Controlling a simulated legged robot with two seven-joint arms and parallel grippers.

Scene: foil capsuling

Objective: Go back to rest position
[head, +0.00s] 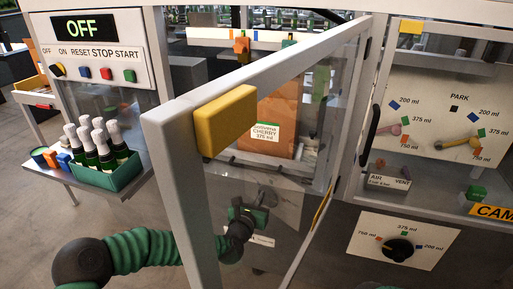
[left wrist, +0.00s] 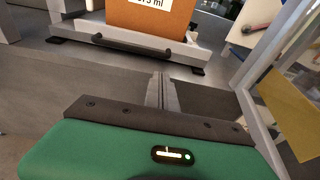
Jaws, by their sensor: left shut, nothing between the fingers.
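My left arm comes in from the lower left in the head view. My left gripper (head: 262,198) shows through the clear panel of the open door (head: 178,135), below the cabinet opening. In the left wrist view its fingers (left wrist: 162,90) are together with nothing between them. An orange-brown block (head: 275,125) labelled "CHERRY 375 ml" stands inside the cabinet, beyond the gripper; its lower part also shows in the left wrist view (left wrist: 150,14). My right gripper is in neither view.
The door has a yellow block (head: 227,120) on its frame. At left, a green box (head: 112,180) of white-capped bottles stands on a side shelf under a panel reading "OFF". At right are a "PARK" dial panel (head: 455,108) and a black knob (head: 399,249). Grey floor lies at lower left.

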